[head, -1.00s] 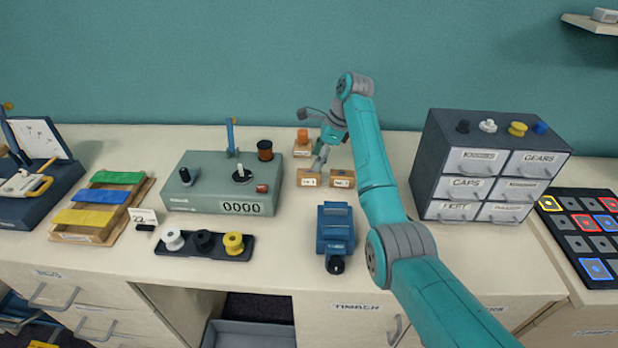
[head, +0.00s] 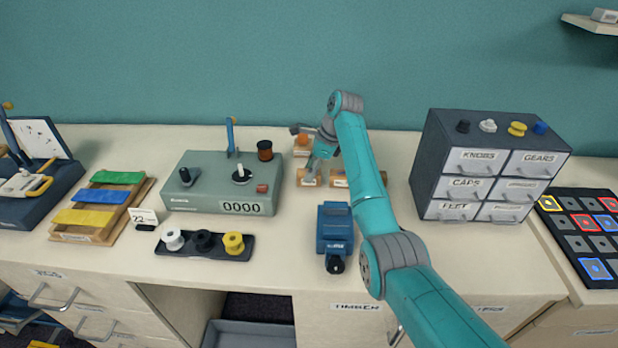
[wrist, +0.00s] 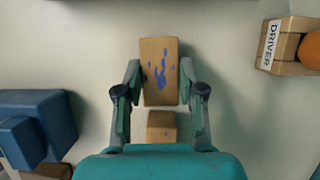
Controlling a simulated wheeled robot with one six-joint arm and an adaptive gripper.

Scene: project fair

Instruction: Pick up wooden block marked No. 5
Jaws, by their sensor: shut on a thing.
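A wooden block (head: 309,178) with a pale label on its front stands toward the back of the bench. Its number is too small to read. My gripper (head: 312,170) reaches down onto it from above. In the wrist view, a wooden block (wrist: 159,62) with blue stains on top sits between the two fingers of my gripper (wrist: 160,95), which are shut on it. I cannot tell whether it is clear of the bench. A second wooden block (head: 340,181) stands just to the right, partly hidden by my arm. In the wrist view a smaller-looking wooden block (wrist: 161,126) shows near my palm.
A box labelled DRIVER (wrist: 279,50) with an orange knob stands behind the blocks. A blue vise (head: 335,230) is in front. A grey-green counter box (head: 220,206) stands left, a dark drawer cabinet (head: 440,150) right. Bare bench lies between blocks and cabinet.

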